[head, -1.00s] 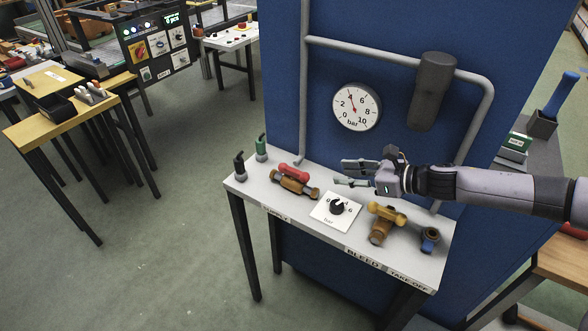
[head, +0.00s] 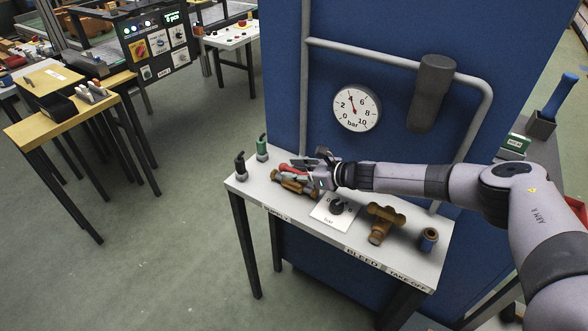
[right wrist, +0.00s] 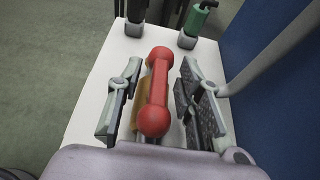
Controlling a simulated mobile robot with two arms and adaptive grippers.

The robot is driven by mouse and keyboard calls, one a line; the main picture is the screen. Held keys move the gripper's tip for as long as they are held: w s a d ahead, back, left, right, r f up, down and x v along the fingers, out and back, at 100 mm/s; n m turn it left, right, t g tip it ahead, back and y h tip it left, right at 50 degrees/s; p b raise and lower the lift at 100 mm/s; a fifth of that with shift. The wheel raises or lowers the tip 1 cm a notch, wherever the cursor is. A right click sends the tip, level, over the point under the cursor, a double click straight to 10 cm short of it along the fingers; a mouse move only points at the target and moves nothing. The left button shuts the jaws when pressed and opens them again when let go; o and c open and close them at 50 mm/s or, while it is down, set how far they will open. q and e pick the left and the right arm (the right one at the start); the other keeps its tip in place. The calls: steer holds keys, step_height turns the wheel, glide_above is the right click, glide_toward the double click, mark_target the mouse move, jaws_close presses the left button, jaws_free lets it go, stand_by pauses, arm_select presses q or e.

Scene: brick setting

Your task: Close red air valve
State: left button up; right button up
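The red air valve has a red bar handle with rounded ends (right wrist: 158,90) on a brass-coloured body (head: 290,183), near the left end of the white bench. In the head view the handle is partly hidden by my right gripper (head: 303,170). In the right wrist view the fingers of my right gripper (right wrist: 157,98) stand on either side of the handle. A gap shows on both sides, so it is open and not gripping. The handle runs lengthwise between the fingers. My left gripper is not in view.
Black (head: 240,166) and green (head: 262,148) fittings stand at the bench's left end. A regulator knob (head: 336,207), a brass bleed valve (head: 381,226) and a blue-based take-off fitting (head: 428,240) stand to the right. A pressure gauge (head: 357,107) hangs on the blue panel (head: 290,60) behind.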

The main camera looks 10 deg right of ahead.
steer(key=shift+w+a, duration=0.15)
steer(key=shift+a, duration=0.05)
steer(key=shift+c, duration=0.3)
jaws_close()
